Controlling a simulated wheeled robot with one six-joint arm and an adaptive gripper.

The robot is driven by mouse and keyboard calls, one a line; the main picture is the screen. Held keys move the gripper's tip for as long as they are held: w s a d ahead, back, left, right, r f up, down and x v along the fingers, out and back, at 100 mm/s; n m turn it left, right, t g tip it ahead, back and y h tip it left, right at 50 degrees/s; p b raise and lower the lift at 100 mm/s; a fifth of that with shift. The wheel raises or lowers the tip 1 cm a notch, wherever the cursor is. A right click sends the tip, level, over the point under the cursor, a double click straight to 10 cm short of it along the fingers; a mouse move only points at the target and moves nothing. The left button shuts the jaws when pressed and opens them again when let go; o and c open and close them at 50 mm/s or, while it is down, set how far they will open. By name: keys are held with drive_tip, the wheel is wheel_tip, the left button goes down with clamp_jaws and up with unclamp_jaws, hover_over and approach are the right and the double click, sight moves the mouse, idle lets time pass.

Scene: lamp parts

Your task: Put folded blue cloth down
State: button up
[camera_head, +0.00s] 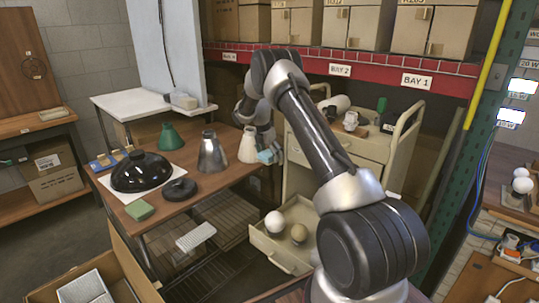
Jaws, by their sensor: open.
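A small light-blue cloth (267,157) is at the right edge of the brown table (217,183), beside a white cone-shaped shade (247,147). My gripper (275,151) is at the cloth, at the far end of my dark arm. Its jaws are open. The fingers are small and partly hidden here, so I cannot tell whether they still touch the cloth or whether the cloth lies fully on the table.
The table also holds a metal shade (212,155), a green shade (170,138), a black dome (142,172), a black ring (180,190) and a green block (139,210). A beige cart (352,147) stands to the right; its open drawer (268,243) holds round bulbs.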

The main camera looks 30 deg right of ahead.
sight(266, 154)
drive_tip(key=v, duration=0.8)
drive_tip(key=shift+w, duration=0.35)
drive_tip(key=s+a+r+m+t+y, duration=0.1)
drive_tip(key=s+a+r+m, duration=0.3)
drive_tip(key=s+r, duration=0.7)
drive_tip(key=s+a+r+m, duration=0.2)
drive_tip(key=s+r+m, duration=0.4)
drive_tip(key=s+r, duration=0.45)
drive_tip(key=s+a+r+m+t, duration=0.1)
drive_tip(key=s+r+m, duration=0.2)
drive_tip(key=s, duration=0.4)
drive_tip(key=s+a+r+m, duration=0.2)
drive_tip(key=s+m, duration=0.1)
drive_tip(key=s, duration=0.5)
drive_tip(key=s+a+f+m+y, duration=0.1)
drive_tip(key=s+f+m, duration=0.1)
drive_tip(key=s, duration=0.5)
drive_tip(key=s+a+f+m+t, duration=0.1)
drive_tip(key=s+m, duration=0.3)
drive_tip(key=s, duration=0.4)
drive_tip(key=shift+s+a+f+y, duration=0.3)
drive_tip(key=shift+f+y, duration=0.1)
drive_tip(key=shift+f, duration=0.45)
drive_tip(key=shift+o, duration=0.6)
